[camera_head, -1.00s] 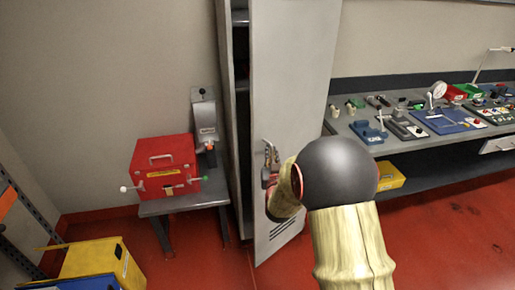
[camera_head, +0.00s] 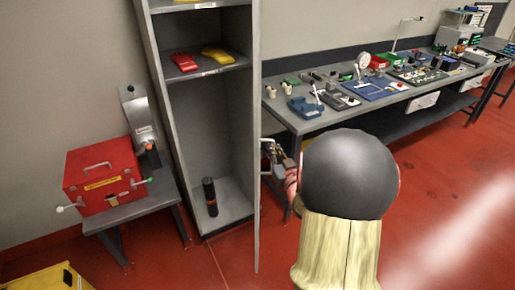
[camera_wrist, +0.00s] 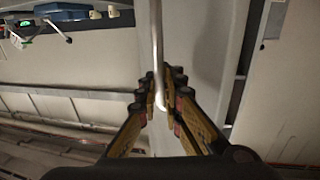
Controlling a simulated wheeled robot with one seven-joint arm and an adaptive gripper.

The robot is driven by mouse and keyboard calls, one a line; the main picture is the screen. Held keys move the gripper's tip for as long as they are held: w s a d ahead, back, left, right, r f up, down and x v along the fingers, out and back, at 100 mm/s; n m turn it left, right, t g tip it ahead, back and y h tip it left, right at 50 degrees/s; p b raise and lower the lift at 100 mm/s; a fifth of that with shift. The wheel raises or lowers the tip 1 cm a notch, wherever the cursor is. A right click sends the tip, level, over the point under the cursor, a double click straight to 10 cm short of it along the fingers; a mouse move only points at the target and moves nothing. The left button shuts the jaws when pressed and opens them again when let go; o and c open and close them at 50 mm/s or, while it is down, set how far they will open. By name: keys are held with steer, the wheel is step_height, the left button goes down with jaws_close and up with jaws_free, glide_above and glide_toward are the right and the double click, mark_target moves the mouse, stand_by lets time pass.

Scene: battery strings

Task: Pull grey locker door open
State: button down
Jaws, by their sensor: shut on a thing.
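The grey locker (camera_head: 207,120) stands open in the head view, its shelves and inside showing. Its door (camera_head: 256,150) is swung far out and seen almost edge-on, to the right of the opening. My gripper (camera_head: 274,153) is at the door's handle side, partly hidden by my own wrist. In the wrist view my gripper (camera_wrist: 160,100) is shut on the pale bar of the door handle (camera_wrist: 157,45), which runs between the fingers. The door's face (camera_wrist: 205,50) fills the middle of that view.
Inside the locker are red gloves (camera_head: 184,62), a yellow item (camera_head: 218,54) and a dark cylinder (camera_head: 210,196). A red box (camera_head: 103,180) sits on a small table at left. A workbench (camera_head: 283,112) with several tools runs behind the door at right. Red floor is clear in front.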

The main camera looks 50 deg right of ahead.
steer(key=s+d+n+t+y+p, duration=0.1)
steer(key=s+d, duration=0.4)
steer(key=d, duration=0.5)
steer(key=s+d+n+t+y+p, duration=0.1)
steer(key=s+d+n+y+p, duration=0.1)
steer(key=s+d+y, duration=0.3)
steer(key=shift+d+n, duration=0.8)
steer(key=shift+d, duration=1.55)
steer(key=c, duration=2)
jaws_free()
steer(key=s, duration=0.4)
steer(key=s+a, duration=0.1)
steer(key=s, duration=0.6)
steer(key=shift+s+a, duration=0.35)
steer(key=shift+s, duration=0.05)
